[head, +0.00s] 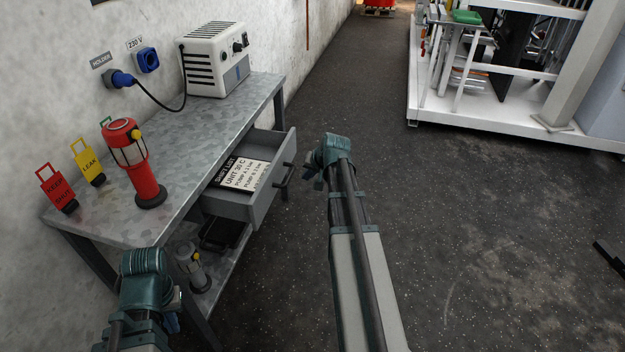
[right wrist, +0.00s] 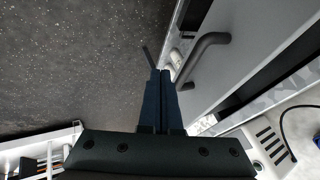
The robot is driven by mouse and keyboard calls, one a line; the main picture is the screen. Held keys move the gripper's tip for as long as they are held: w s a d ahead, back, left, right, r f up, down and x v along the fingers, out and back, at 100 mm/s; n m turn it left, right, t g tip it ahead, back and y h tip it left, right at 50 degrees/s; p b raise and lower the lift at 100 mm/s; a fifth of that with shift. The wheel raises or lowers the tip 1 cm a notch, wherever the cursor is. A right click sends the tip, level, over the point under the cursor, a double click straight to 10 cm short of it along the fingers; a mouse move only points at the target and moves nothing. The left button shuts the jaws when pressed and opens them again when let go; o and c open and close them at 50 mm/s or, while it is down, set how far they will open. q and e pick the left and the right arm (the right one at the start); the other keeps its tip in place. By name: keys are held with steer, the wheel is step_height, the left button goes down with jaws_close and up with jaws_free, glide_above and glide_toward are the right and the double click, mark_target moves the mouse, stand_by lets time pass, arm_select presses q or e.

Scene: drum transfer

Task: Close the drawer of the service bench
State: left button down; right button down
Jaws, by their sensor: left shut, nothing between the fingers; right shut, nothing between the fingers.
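The grey metal service bench (head: 226,112) stands along the wall at the left of the head view. Its drawer (head: 263,211) is pulled out toward the aisle, with a label sheet lying inside. The dark bar handle (head: 285,176) is on the drawer front and also shows in the right wrist view (right wrist: 207,48). My right gripper (head: 318,184) is shut and empty, just outside the drawer front beside the handle. In the right wrist view its fingertips (right wrist: 161,74) are close to the handle; contact cannot be told. My left gripper (head: 174,321) is shut and empty by the bench's near end.
A red lantern (head: 145,180), red and yellow tags and a white power unit (head: 215,60) stand on the bench top. A grey lantern (head: 192,268) is on the lower shelf. The floor right of the bench is clear up to a white-framed skid (head: 480,115).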

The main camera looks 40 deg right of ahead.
arm_select(q)
steer(key=shift+f, duration=0.2)
arm_select(e)
steer(key=w+a, duration=0.2)
steer(key=shift+w+a+f, duration=0.2)
steer(key=shift+w+a, duration=0.05)
steer(key=shift+w, duration=0.05)
steer(key=w+a, duration=0.3)
steer(key=w, duration=0.1)
steer(key=w+a, duration=0.8)
steer(key=shift+w, duration=0.4)
steer(key=shift+r, duration=0.1)
